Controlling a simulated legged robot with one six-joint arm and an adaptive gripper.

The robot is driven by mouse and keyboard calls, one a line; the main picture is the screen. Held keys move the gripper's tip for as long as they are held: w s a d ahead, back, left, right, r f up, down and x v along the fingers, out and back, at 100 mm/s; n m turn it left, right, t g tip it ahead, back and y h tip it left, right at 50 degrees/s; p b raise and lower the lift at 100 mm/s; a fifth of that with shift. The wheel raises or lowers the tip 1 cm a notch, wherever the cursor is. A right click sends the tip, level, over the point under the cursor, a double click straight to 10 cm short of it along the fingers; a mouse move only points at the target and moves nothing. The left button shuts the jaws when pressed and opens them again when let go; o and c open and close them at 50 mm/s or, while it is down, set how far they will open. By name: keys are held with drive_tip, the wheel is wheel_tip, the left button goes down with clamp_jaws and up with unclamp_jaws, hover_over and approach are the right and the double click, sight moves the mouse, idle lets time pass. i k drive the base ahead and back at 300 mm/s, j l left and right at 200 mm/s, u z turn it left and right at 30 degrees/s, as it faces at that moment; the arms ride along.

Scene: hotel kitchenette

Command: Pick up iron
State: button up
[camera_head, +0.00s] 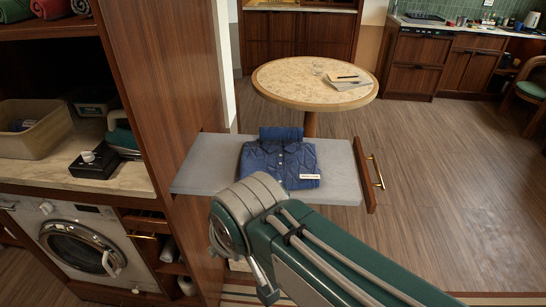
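A dark green and grey object (122,133), which looks like the iron, sits on the stone-topped shelf at the left, partly hidden by the wooden side panel. Its handle and soleplate cannot be made out clearly. My green and grey arm reaches in from the lower right, its bent joint in front of the pull-out board. My gripper cannot be made out in this view, and no part of my arm that shows touches the green object.
A black box with a white knob (94,161) and a beige bin (34,129) share the shelf (60,176). A washing machine (83,246) is below. A folded blue shirt (280,160) lies on the extended grey board (205,165). A round table (285,80) stands behind; floor at right is clear.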

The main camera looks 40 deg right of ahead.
sight(121, 136)
drive_tip(key=i+j+z, duration=0.1)
drive_tip(key=i+j, duration=0.25)
drive_tip(key=i+j+z, duration=0.15)
drive_tip(key=i+j, duration=0.2)
drive_tip(key=i+j+z, duration=0.1)
drive_tip(key=i+j, duration=0.2)
drive_tip(key=j, duration=0.2)
